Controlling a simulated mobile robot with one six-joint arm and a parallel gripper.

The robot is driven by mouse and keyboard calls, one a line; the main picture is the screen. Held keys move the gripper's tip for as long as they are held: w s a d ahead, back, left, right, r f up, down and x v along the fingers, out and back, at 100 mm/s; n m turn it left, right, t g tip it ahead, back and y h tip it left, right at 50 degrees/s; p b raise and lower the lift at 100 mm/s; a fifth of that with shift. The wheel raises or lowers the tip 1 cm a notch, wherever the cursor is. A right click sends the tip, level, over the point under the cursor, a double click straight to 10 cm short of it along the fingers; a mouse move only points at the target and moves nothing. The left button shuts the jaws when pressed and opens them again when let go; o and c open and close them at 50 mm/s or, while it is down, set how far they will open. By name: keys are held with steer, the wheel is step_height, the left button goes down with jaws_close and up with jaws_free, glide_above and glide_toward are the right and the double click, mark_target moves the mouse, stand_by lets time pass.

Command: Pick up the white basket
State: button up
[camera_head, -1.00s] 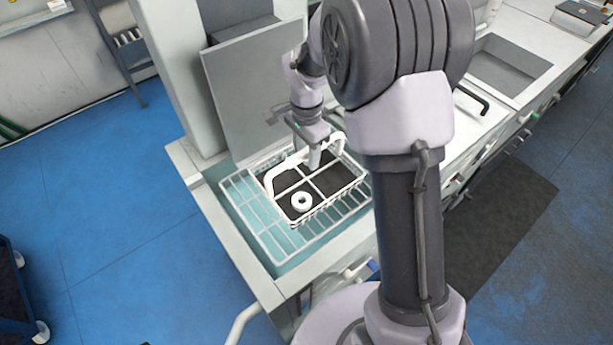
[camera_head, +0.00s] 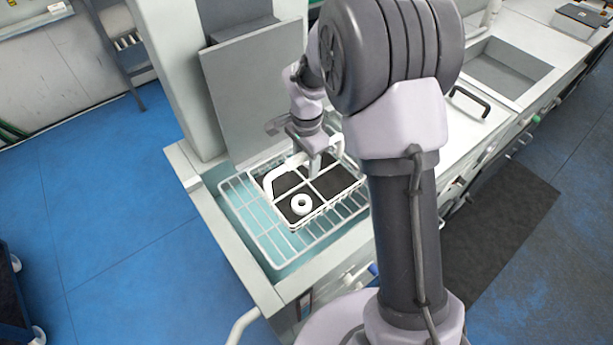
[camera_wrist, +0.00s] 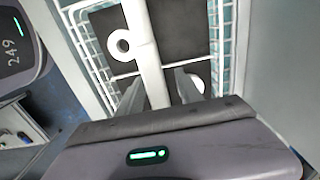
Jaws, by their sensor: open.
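The white basket (camera_head: 322,212) is a wire basket with a dark bottom and a thick white handle (camera_head: 281,168) across its top. It stands on a white wire rack (camera_head: 262,237) over a pale teal recess. In the wrist view the basket's wire side (camera_wrist: 91,52) and its handle (camera_wrist: 141,40) show, with the handle running between my fingers. My gripper (camera_head: 314,170) is open at the handle, and its fingers (camera_wrist: 160,92) lie on either side of it. I cannot tell whether they touch it. My gripper hides part of the handle.
A white ring-shaped item (camera_head: 302,204) is in the basket. A grey upright panel (camera_head: 255,95) stands close behind the basket. A sink (camera_head: 507,70) and a black handle (camera_head: 468,101) are on the counter at right. Blue floor is open at left.

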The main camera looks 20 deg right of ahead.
jaws_close()
stand_by(1.3)
